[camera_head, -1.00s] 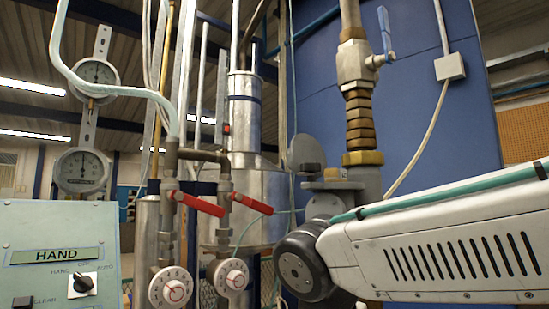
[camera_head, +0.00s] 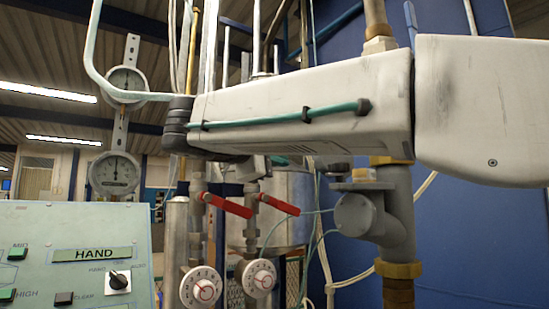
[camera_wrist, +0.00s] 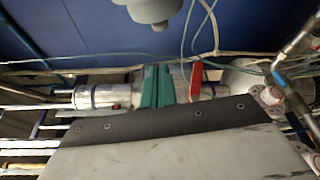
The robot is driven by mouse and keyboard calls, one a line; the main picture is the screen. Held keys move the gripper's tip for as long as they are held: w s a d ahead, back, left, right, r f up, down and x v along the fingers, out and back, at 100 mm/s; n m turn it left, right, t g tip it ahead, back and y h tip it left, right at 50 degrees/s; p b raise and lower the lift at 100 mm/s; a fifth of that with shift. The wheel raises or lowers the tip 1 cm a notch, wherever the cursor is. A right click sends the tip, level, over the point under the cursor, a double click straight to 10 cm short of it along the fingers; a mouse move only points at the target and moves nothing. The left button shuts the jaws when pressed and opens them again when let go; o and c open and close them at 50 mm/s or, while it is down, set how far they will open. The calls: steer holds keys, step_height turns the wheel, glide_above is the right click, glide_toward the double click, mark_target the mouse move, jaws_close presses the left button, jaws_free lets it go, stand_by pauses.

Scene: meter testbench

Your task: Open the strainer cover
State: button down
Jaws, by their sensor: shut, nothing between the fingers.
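The grey strainer (camera_head: 392,215) sits on the vertical pipe right of centre in the head view. Its round cover (camera_head: 355,214) faces left and forward, and looks closed. A grey round part, probably the strainer, shows at the top edge of the wrist view (camera_wrist: 153,10). My gripper (camera_wrist: 158,84) shows as two teal fingers pressed together in the wrist view, with nothing between them. It is apart from the grey part, which lies beyond the fingertips. In the head view my arm crosses above the strainer and hides the pipe there; the gripper is mostly hidden behind it.
Two red-handled valves (camera_head: 228,205) (camera_head: 278,204) stand left of the strainer, with round white dials (camera_head: 201,288) (camera_head: 259,278) below. A light green control panel (camera_head: 70,250) is at left. A pale cable (camera_head: 325,265) hangs close to the strainer. A blue wall (camera_head: 480,240) is behind.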

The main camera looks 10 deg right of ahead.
steer(key=d, duration=0.6)
steer(key=shift+w+r, duration=0.15)
steer(key=shift+r, duration=0.1)
